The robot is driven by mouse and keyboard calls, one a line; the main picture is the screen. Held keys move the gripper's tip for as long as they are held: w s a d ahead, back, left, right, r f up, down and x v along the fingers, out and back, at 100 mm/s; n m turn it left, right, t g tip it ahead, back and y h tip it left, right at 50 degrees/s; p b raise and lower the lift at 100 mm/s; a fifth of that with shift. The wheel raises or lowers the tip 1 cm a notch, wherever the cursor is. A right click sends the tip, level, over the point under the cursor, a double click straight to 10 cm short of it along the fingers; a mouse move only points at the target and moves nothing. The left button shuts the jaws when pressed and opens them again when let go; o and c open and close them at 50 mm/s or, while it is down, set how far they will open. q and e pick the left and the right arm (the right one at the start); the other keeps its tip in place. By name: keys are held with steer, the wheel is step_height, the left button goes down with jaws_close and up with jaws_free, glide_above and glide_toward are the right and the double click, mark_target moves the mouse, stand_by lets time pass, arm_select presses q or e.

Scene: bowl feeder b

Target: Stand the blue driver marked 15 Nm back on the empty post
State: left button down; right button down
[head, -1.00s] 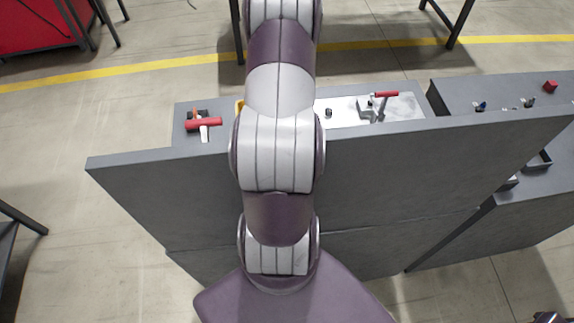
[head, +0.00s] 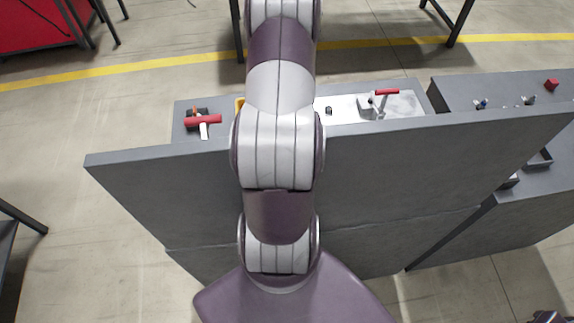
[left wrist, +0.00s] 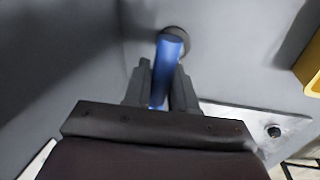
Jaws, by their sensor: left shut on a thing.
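A blue driver (left wrist: 168,60) shows in the left wrist view, its handle slanting up and away from my fingers. My left gripper (left wrist: 159,97) is shut on it near its lower end. A dark round part (left wrist: 177,38) is at the driver's far end; I cannot tell whether it is part of the driver or a thing behind it. No marking is legible. A metal plate (left wrist: 235,122) with a small dark round fitting (left wrist: 273,131) lies to the right, apart from the driver. In the head view my arm hides the driver and left gripper. The right gripper is not shown.
A tall grey panel (head: 200,190) stands before the bench in the head view. Behind it are a red-handled tool (head: 203,120), a red-handled clamp (head: 386,92) and a pale plate (head: 405,104). A yellow bin (left wrist: 312,65) is close at right in the wrist view.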

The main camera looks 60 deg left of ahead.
arm_select(q)
steer(key=shift+f, duration=0.15)
steer(key=c, duration=0.8)
jaws_free()
steer(key=shift+c, duration=0.2)
step_height(320, 180, up, 12)
steer(key=w+a+b, duration=0.1)
steer(key=a+b, duration=0.1)
steer(key=shift+w+r, duration=0.25)
